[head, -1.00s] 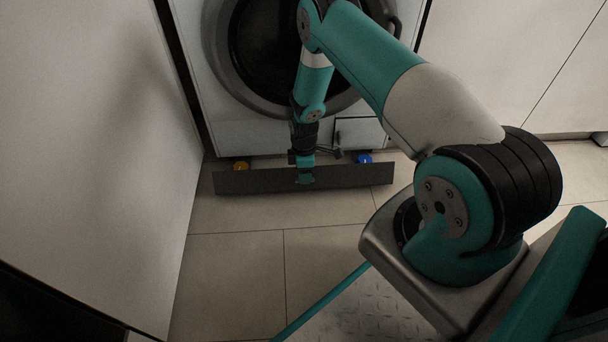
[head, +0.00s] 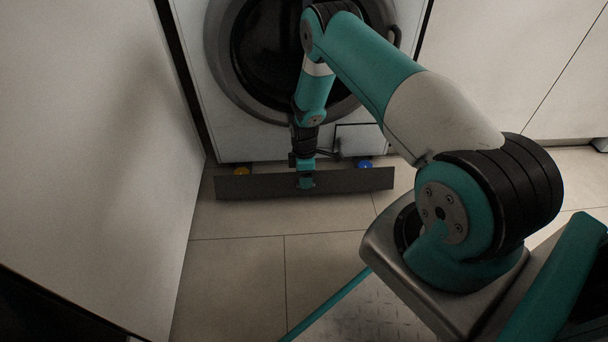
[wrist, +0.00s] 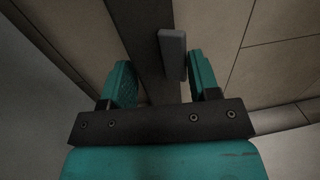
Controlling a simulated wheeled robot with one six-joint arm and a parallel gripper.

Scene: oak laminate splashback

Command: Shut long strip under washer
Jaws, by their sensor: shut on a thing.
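The long dark strip (head: 250,186) stands on edge across the floor in front of the washer (head: 225,130), below its front. Yellow and blue parts show just above the strip's top edge. My gripper (head: 306,182) reaches down to the strip's middle. In the wrist view my gripper (wrist: 163,80) has one teal finger on each side of the strip (wrist: 143,25). A grey upright block (wrist: 172,55) lies near the right finger, on or against the strip. The gripper is shut on the strip; the exact contact is hard to see.
A pale cabinet side (head: 100,150) stands close on the left. Pale cabinet fronts (head: 530,60) are at the right. The tiled floor (head: 240,270) in front of the strip is clear.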

